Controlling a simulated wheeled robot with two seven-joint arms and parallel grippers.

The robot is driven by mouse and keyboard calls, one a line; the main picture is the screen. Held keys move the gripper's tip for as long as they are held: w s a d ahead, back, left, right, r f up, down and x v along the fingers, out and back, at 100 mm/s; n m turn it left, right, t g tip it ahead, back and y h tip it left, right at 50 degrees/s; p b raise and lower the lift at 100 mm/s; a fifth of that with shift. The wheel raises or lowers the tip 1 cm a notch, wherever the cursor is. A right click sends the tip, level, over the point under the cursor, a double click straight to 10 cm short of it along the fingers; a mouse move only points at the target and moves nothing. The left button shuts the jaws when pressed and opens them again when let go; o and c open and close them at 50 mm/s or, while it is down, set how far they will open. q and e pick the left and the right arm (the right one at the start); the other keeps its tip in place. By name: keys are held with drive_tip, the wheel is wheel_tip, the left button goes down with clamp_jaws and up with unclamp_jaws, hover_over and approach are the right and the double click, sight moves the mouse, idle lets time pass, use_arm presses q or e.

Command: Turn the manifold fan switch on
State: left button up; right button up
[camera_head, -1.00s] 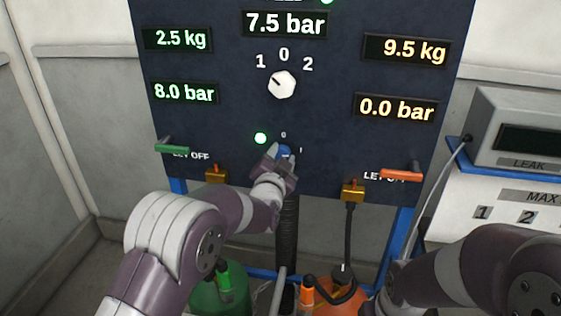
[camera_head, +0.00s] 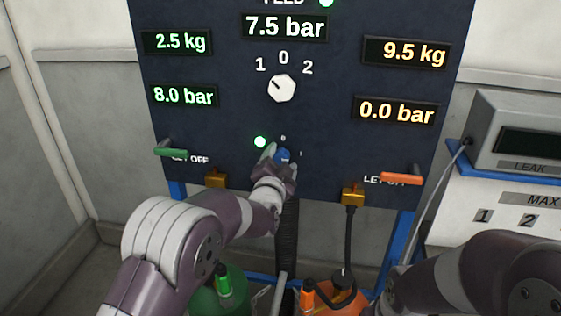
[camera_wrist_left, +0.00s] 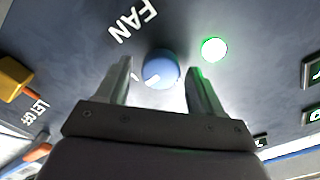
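The fan switch is a round blue knob (camera_head: 285,154) low on the dark panel, with a small 0 above it and a mark to its right. In the left wrist view the knob (camera_wrist_left: 161,66) sits beside the FAN label, with a white pointer line at its lower left. My left gripper (camera_head: 279,157) is at the knob. In the left wrist view its open fingers stand on either side of the knob, with a visible gap on each side. A lit green lamp (camera_head: 260,142) is left of the knob. My right gripper is out of view; only part of that arm shows at lower right.
A white selector knob (camera_head: 282,88) is above. A green lever (camera_head: 171,152) and an orange lever (camera_head: 401,178) stick out at the panel's sides. Hoses and green (camera_head: 231,296) and orange (camera_head: 350,298) cylinders are below. A grey leak device (camera_head: 515,130) stands right.

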use_arm(q)
drive_tip(key=s+a+b, duration=0.2)
drive_tip(key=s, duration=1)
drive_tip(key=shift+s+a+b, duration=0.2)
drive_tip(key=shift+a+b, duration=0.05)
drive_tip(key=shift+b, duration=0.05)
